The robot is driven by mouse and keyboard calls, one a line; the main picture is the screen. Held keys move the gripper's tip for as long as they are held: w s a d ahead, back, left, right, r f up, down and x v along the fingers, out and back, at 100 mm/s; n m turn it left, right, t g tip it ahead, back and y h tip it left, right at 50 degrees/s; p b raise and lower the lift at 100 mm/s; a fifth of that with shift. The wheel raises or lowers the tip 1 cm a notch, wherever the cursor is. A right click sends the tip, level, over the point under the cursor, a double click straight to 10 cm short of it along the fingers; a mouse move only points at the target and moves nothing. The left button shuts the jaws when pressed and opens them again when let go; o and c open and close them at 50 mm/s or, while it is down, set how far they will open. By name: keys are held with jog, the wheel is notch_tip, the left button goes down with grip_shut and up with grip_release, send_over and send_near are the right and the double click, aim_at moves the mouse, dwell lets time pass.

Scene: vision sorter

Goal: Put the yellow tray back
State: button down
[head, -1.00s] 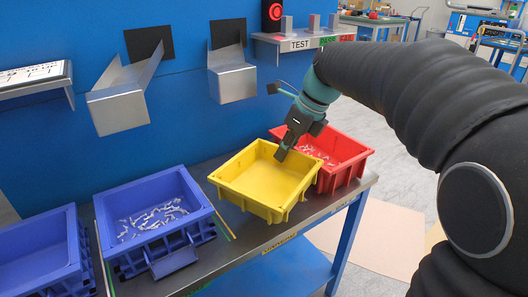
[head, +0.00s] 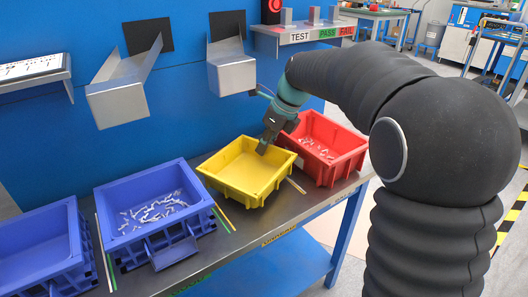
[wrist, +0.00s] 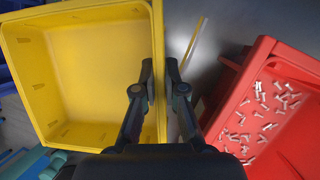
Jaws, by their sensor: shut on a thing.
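The yellow tray (head: 228,188) is empty and sits level at the table's middle, between a blue bin and the red bin. I cannot tell if its base touches the tabletop. My gripper (head: 263,149) is shut on the tray's right wall. In the wrist view the fingers (wrist: 160,72) straddle the right rim of the yellow tray (wrist: 95,14), one inside and one outside.
The red bin (head: 325,173) with small white parts stands close on the right. A blue bin (head: 150,188) with grey parts and another blue bin (head: 40,262) stand left. Yellow and green strips (head: 222,220) mark the dark tabletop (head: 262,222). Metal chutes (head: 232,77) hang above.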

jog(key=shift+f, duration=0.8)
jog(key=shift+w+a+f, duration=0.1)
jog(key=shift+w+f, duration=0.05)
jog(key=shift+f, duration=0.1)
jog(key=shift+f, duration=0.1)
jog(key=c, duration=1.3)
grip_release()
jog(key=shift+o, duration=0.2)
